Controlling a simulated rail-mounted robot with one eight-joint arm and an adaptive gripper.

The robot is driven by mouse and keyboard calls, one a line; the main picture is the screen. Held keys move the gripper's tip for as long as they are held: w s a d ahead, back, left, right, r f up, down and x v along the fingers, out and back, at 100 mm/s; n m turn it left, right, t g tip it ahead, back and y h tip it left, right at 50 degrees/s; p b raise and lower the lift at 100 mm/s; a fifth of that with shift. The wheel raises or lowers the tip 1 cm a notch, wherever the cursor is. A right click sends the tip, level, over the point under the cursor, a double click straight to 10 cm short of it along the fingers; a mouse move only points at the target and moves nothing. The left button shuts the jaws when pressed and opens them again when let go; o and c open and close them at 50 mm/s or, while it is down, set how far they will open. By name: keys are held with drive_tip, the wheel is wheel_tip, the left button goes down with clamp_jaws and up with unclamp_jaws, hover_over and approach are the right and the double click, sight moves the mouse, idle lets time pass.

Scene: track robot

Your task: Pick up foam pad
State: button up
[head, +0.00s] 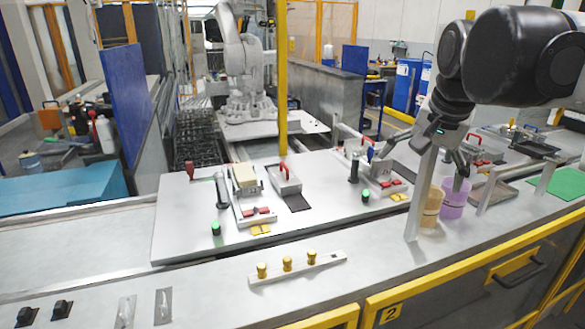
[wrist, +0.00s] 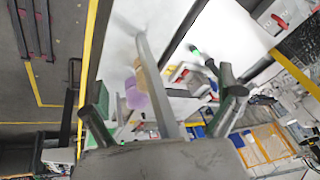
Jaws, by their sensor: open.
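A beige block (head: 245,175), which looks like the foam pad, lies in a metal fixture on the left part of the white work plate. A flat green pad (head: 568,183) lies at the far right of the counter; I cannot tell for certain which is the foam pad. My gripper (head: 456,160) is at the right, above a purple cup (head: 456,198) and far from the beige block. In the wrist view my gripper (wrist: 158,92) has its two dark fingers spread apart, with nothing held between them. I cannot make out the beige block clearly there.
A tan cup (head: 431,206) stands beside the purple cup. An upright metal post (head: 421,192) rises close to my gripper. A rail with several yellow knobs (head: 297,266) lies at the front. A grey box with a red handle (head: 284,180) sits right of the beige block.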

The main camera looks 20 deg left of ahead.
drive_tip(key=w+a+r+m+g+p, duration=0.1)
drive_tip(key=w+a+r, duration=0.2)
drive_tip(key=w+a, duration=0.25)
drive_tip(key=w+a+r+m+p, duration=0.1)
drive_tip(key=w+a+r+p, duration=0.1)
drive_tip(key=w+a+r, duration=0.3)
drive_tip(key=m+g+h+p, duration=0.1)
drive_tip(key=m+g+p, duration=0.35)
drive_tip(key=p, duration=0.25)
hover_over(244, 171)
wheel_tip(244, 171, down, 9)
drive_tip(key=shift+m+t, duration=0.25)
drive_tip(key=shift+t, duration=0.2)
drive_tip(key=f, duration=0.3)
drive_tip(key=f+b, duration=0.1)
drive_tip(key=f, duration=0.3)
drive_tip(key=shift+w+a+f, duration=0.1)
drive_tip(key=shift+w+f, duration=0.1)
drive_tip(key=shift+f, duration=0.05)
drive_tip(key=shift+s+f, duration=0.15)
drive_tip(key=shift+f, duration=2.55)
drive_tip(key=c, duration=0.9)
